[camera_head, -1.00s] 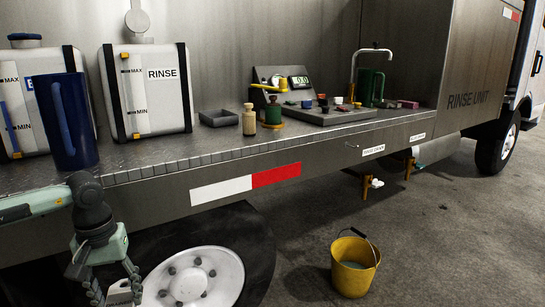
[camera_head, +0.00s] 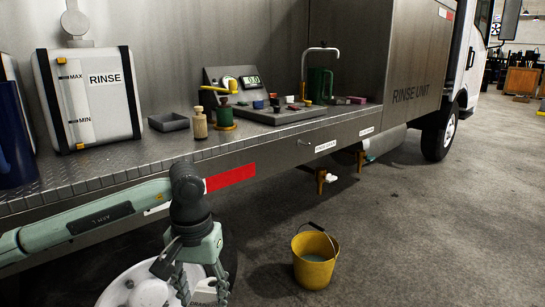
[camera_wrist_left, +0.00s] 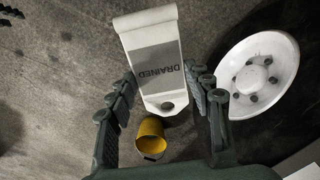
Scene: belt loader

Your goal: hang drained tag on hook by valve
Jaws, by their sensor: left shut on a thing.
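The drained tag (camera_wrist_left: 155,60) is a white plate with a grey band lettered DRAINED, seen upside down in the left wrist view. It lies between the fingers of my left gripper (camera_wrist_left: 163,98), which is shut on it. In the head view my left gripper (camera_head: 203,288) hangs low in front of the wheel; the tag is hard to make out there. A small hook (camera_head: 305,142) sits on the truck's side rail, left of a white label (camera_head: 325,146). Below that label hangs a brass valve (camera_head: 322,178) with a white handle. My right gripper is not in view.
A yellow bucket (camera_head: 315,262) stands on the floor below. The wheel (camera_head: 140,288) is behind my left gripper. The deck holds a RINSE tank (camera_head: 105,110) and small items. Floor at right is clear.

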